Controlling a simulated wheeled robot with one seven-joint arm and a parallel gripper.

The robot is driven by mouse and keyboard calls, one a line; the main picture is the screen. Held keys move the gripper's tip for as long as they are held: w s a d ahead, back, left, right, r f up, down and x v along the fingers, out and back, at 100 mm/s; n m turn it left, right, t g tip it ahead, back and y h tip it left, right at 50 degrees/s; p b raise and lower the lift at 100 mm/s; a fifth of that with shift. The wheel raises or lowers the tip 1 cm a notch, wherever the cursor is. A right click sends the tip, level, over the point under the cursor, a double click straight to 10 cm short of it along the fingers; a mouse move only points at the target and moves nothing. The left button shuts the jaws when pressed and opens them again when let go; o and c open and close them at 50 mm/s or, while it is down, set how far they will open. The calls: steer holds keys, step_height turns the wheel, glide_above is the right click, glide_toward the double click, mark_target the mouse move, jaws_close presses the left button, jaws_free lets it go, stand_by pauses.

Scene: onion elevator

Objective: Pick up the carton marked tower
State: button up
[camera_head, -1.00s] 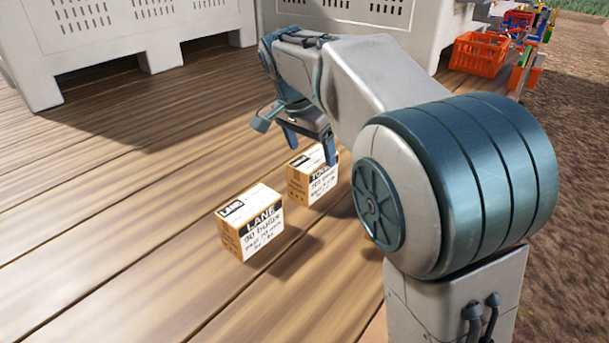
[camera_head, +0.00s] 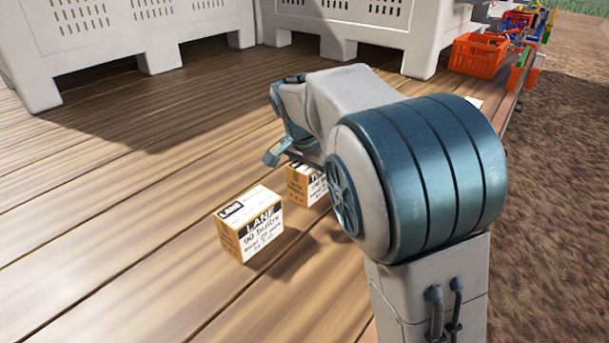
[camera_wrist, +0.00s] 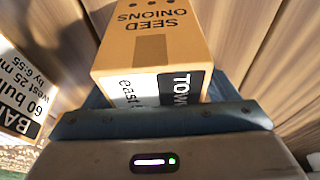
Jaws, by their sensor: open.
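The carton marked TOW, the rest of the word hidden (camera_wrist: 150,60), is tan with a white and black label and "SEED ONIONS" print. It fills the middle of the wrist view, right in front of my gripper's blue palm. In the head view the same carton (camera_head: 303,184) stands on the planks, partly covered by my arm. My gripper (camera_head: 291,154) is open, low over this carton. Blue finger parts show at both sides of the carton in the wrist view; their tips are hidden, and I cannot tell whether they touch it.
A carton marked LANE (camera_head: 250,225) stands just left and nearer. A carton marked BA (camera_wrist: 22,95) shows at the left of the wrist view. Large pale bins (camera_head: 105,45) stand behind. An orange crate (camera_head: 478,54) sits far right. The deck at left is clear.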

steer(key=shift+f, duration=0.25)
stand_by(0.4)
steer(key=shift+r, duration=0.1)
steer(key=c, duration=1.4)
